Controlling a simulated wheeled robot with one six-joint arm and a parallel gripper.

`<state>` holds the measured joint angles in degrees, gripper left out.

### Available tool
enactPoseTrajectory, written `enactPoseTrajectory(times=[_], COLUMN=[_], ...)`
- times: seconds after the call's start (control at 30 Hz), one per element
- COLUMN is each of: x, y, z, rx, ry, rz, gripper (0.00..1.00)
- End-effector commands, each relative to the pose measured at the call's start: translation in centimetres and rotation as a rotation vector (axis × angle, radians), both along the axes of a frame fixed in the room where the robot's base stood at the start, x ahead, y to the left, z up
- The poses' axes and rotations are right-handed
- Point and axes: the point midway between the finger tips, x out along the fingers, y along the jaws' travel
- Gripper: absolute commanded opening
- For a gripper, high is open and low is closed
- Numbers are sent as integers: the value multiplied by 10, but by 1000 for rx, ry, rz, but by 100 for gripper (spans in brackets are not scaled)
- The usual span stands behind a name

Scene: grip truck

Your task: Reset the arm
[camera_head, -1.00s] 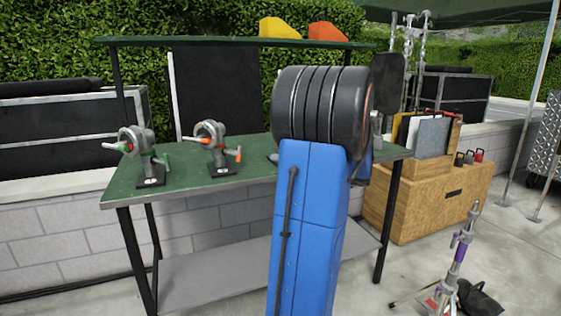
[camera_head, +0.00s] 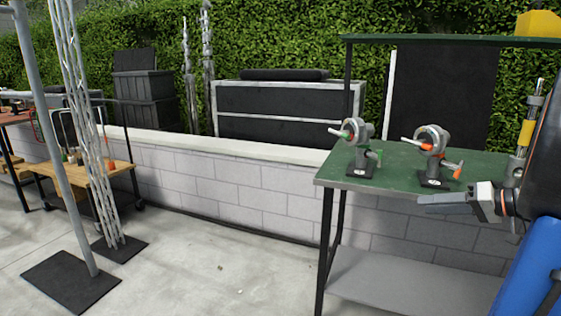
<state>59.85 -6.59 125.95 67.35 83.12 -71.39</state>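My gripper (camera_head: 432,203) shows at the right, in front of the green-topped workbench (camera_head: 340,172). Its grey fingers point left, level with the front part of the bench top. I see it nearly edge-on, so the gap between the fingers is not clear. No object shows in it. My arm's blue link and black round joint are cut off by the right edge. Two grey clamp devices stand on the bench behind the gripper: one with a green knob (camera_head: 362,150) and one with an orange lever (camera_head: 434,158).
A low block wall (camera_head: 240,180) runs behind the bench. A truss stand (camera_head: 85,130) and a pole on a black base plate (camera_head: 72,279) stand at the left, near a wooden cart (camera_head: 84,172). The concrete floor between them and the bench is clear.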

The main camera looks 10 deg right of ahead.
Motion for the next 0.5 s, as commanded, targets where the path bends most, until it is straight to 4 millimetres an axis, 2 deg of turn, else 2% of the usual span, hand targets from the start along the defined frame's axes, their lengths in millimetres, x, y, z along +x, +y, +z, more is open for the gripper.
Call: enactPoseTrajectory(times=[0.03, 0.2, 0.3, 0.5], x=[0, -13, -25, -56], y=[24, 89, 121, 173], z=[-4, -24, -36, -58], rx=[-10, -51, -89, -188], ry=[44, 205, 292, 438], rz=[31, 100, 130, 165], gripper=[36, 36, 36, 36])
